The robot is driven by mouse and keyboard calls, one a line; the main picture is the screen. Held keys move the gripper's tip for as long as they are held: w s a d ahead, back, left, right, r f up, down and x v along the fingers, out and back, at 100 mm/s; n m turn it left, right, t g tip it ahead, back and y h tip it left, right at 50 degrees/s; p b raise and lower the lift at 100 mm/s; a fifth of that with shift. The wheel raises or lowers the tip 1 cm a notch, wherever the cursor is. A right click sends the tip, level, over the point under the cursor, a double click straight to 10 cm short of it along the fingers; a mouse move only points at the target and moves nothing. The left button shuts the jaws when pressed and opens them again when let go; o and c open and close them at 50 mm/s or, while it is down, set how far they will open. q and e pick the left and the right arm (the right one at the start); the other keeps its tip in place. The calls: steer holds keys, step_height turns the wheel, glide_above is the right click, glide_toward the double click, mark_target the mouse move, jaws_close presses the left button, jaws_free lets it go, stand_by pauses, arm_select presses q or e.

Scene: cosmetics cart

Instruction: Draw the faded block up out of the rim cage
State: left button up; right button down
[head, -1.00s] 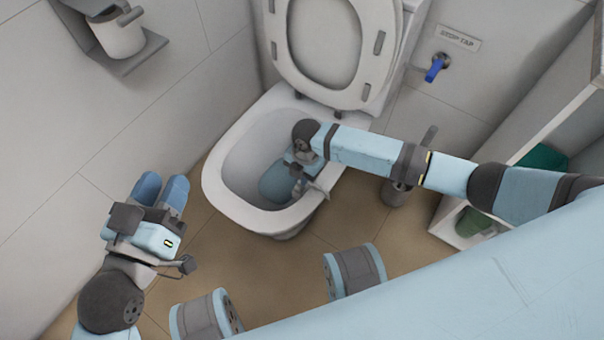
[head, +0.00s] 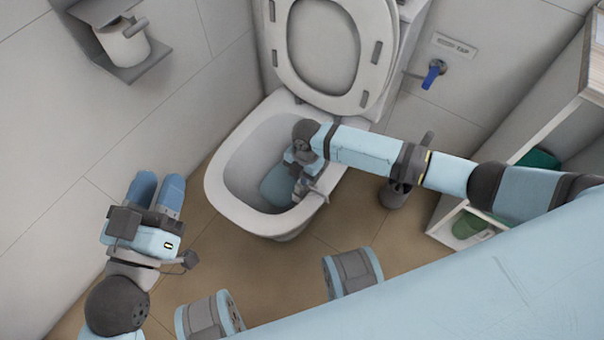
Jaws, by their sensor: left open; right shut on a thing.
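The toilet bowl (head: 222,196) stands open, its seat (head: 277,55) and lid raised. My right gripper (head: 301,188) reaches down inside the bowl, close to its right inner wall. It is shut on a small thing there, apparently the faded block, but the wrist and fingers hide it. I cannot make out the block or the rim cage clearly, nor whether the block is inside the cage. Light blue water shows in the bowl beneath the gripper. My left gripper (head: 157,188) is open and empty, low at the left, outside the bowl and apart from it.
A toilet paper holder (head: 125,45) is on the left wall. A blue-handled stop tap (head: 433,73) is on the back wall. A grey brush holder (head: 396,192) stands right of the bowl. A white shelf unit (head: 560,110) with green items borders the right.

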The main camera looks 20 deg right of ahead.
steer(key=shift+r+p, duration=0.95)
arm_select(q)
steer(key=r, duration=0.2)
steer(key=t, duration=0.1)
steer(key=shift+a+r, duration=0.25)
steer(key=shift+r, duration=0.15)
steer(key=shift+s+f, duration=0.1)
steer(key=shift+f, duration=0.1)
steer(key=shift+r, duration=0.1)
arm_select(e)
steer(key=shift+r, duration=0.1)
